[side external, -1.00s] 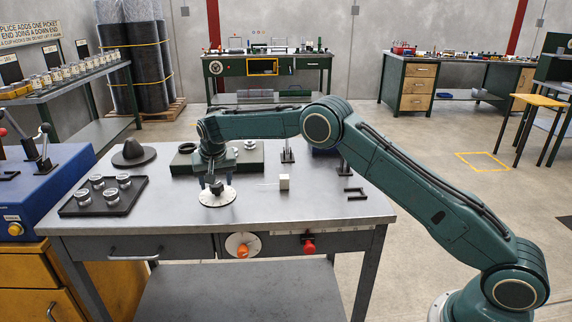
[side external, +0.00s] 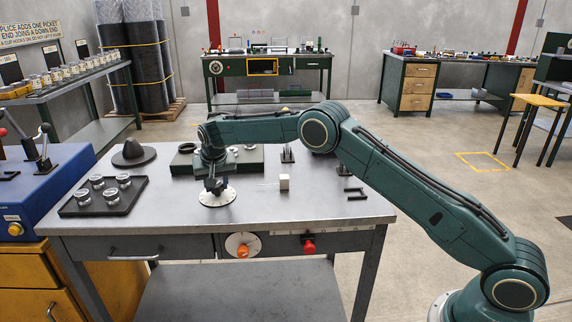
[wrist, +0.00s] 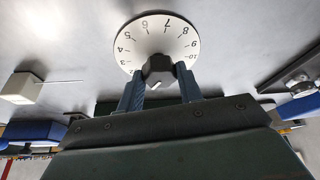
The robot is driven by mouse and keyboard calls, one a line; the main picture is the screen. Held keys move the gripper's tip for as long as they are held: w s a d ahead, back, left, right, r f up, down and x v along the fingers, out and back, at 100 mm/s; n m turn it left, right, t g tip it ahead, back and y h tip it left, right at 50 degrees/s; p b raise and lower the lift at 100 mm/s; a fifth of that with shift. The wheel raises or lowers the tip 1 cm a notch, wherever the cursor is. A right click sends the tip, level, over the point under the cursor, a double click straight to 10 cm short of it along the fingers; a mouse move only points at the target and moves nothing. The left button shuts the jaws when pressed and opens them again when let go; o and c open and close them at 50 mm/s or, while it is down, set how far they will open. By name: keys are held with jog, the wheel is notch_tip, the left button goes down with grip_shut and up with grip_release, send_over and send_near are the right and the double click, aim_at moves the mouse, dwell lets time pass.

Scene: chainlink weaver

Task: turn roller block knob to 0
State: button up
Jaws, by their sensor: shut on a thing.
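The grey faceted knob (wrist: 158,72) stands at the middle of a white dial (wrist: 141,42) in the wrist view. The dial's numbers from 3 to 10 are readable; its lower part is hidden behind the knob and my gripper. A short white mark shows on the knob's lower part. My gripper (wrist: 160,84) is shut on the knob, one blue-grey finger on each side. In the side external view, my gripper (side external: 214,187) points down at the white dial (side external: 217,199) on the bench top, and the knob is mostly hidden by the fingers.
A small white block (side external: 284,182) stands right of the dial. A black tray (side external: 103,196) with several glass-like jars lies to the left. A grey-green block (side external: 248,163) is behind the wrist. An orange knob (side external: 243,251) and a red one (side external: 309,247) are on the bench front.

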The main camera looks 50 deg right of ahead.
jog(key=shift+n, duration=0.3)
jog(key=shift+d+n+t+y, duration=0.15)
jog(key=shift+n+y, duration=0.4)
jog(key=shift+n, duration=0.8)
jog(key=shift+n+t+y, duration=0.15)
jog(key=shift+n+y, duration=0.4)
jog(key=shift+n, duration=0.8)
jog(key=o, duration=1)
jog(key=shift+s+r, duration=0.1)
jog(key=shift+r, duration=0.05)
jog(key=v, duration=1.3)
jog(key=shift+r, duration=0.25)
